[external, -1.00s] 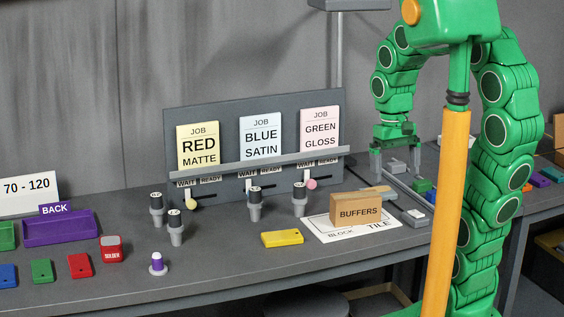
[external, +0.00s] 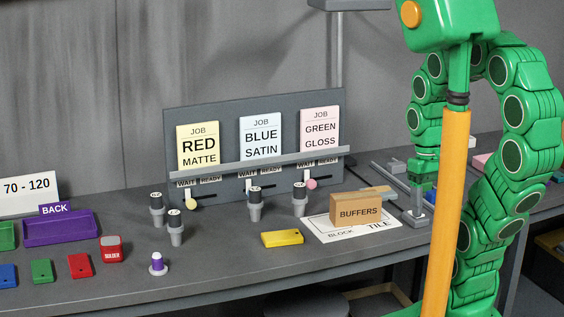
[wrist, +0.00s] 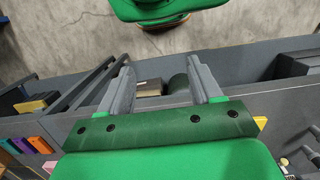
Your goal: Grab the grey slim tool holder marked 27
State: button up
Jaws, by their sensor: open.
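Several slim grey tool holders with black collars and pale marked tops stand upright on the bench in the external view. Two are at the left, one further back (external: 157,212) and one nearer (external: 175,232). One stands below the blue card (external: 254,208) and one below the pink card (external: 300,203). Their marks are too small to read, so I cannot tell which is 27. My gripper (external: 416,212) is right of them all, beyond the BUFFERS box, pointing down, partly beside the orange post. In the wrist view my gripper (wrist: 160,88) is open, with nothing between its fingers.
A small purple-topped piece (external: 158,264) stands in front. The front bench edge is mostly clear.

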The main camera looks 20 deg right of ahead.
jog(key=w+a+r+n+t, duration=0.15)
jog(key=w+a, duration=0.35)
jog(key=w, duration=0.7)
jog(key=n+t+y, duration=0.3)
jog(key=n+t, duration=0.1)
jog(key=n, duration=0.3)
send_over(174, 213)
jog(key=s+d, duration=0.2)
notch_tip(174, 213, down, 6)
jog(key=r, duration=0.1)
jog(key=shift+g, duration=0.25)
jog(key=shift+x, duration=3.85)
jog(key=shift+w, duration=0.1)
grip_shut()
